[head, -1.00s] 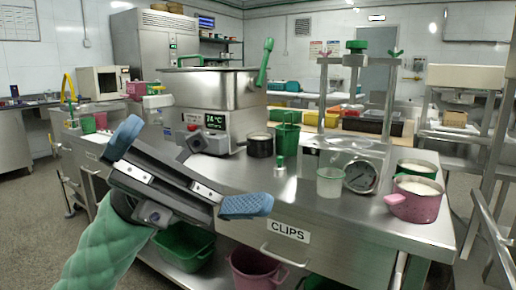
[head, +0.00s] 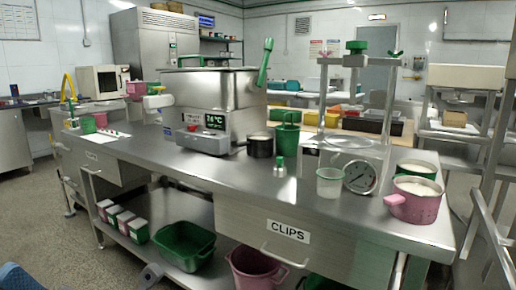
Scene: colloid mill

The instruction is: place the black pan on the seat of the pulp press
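The black pan (head: 260,146) is a small dark pot with pale contents. It stands upright on the steel bench, just right of the steel machine with the green display. The pulp press (head: 323,95) is a metal frame with a green-topped screw, right of the pan on the same bench. Its seat (head: 351,142) is the flat top of the steel base and looks empty. A blue fingertip of my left gripper (head: 18,277) shows at the bottom left corner, far from the pan. The rest of that gripper is mostly out of frame. My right gripper is not in view.
The steel machine (head: 211,110) stands left of the pan. A small green-capped bottle (head: 280,167), a clear cup (head: 329,182) and a pink pot (head: 413,200) stand near the press.

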